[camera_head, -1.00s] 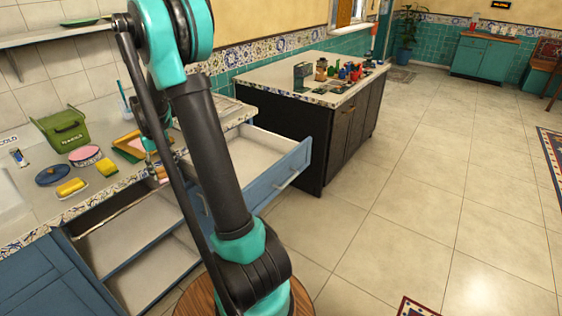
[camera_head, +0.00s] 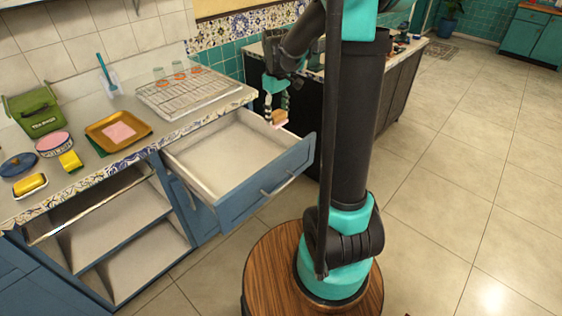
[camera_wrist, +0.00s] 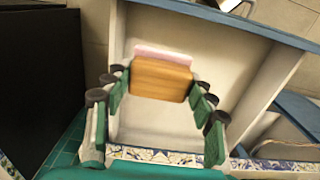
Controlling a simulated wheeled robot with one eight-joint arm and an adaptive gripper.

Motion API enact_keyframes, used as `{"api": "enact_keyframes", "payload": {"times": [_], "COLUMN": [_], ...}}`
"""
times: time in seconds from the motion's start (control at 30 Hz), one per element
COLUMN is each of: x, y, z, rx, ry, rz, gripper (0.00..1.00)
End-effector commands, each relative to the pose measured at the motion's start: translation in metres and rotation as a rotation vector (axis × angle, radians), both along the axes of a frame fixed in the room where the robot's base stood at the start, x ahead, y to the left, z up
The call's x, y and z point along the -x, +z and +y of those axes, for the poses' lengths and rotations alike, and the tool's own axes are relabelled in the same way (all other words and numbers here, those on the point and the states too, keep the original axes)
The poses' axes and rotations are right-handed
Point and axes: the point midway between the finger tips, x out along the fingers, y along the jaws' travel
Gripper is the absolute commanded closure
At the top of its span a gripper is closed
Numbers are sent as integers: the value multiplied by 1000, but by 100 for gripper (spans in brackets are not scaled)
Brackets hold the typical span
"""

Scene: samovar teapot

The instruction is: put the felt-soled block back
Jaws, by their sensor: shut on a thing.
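The block (camera_head: 279,118) is a small wooden piece with a pink layer on one face. It also shows in the wrist view (camera_wrist: 161,79), between the green fingers, with the pink edge on its far side. My gripper (camera_head: 277,106) is shut on the block and holds it in the air near the far right side of an open blue drawer. The drawer's pale floor (camera_head: 222,155) looks empty. In the wrist view the drawer interior (camera_wrist: 228,62) lies behind the block.
Open shelves (camera_head: 125,240) lie below. A dark cabinet stands behind my arm.

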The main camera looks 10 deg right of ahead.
Motion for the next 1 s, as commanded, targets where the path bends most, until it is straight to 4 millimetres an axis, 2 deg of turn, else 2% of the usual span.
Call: {"api": "enact_keyframes", "payload": {"times": [0.17, 0.6, 1.0], "x": [0, 0, 0], "y": [-33, -135, -174], "z": [1, 0, 0], "rx": [0, 0, 0], "ry": [12, 9, 9], "rz": [0, 0, 0], "gripper": [75, 75, 75]}}
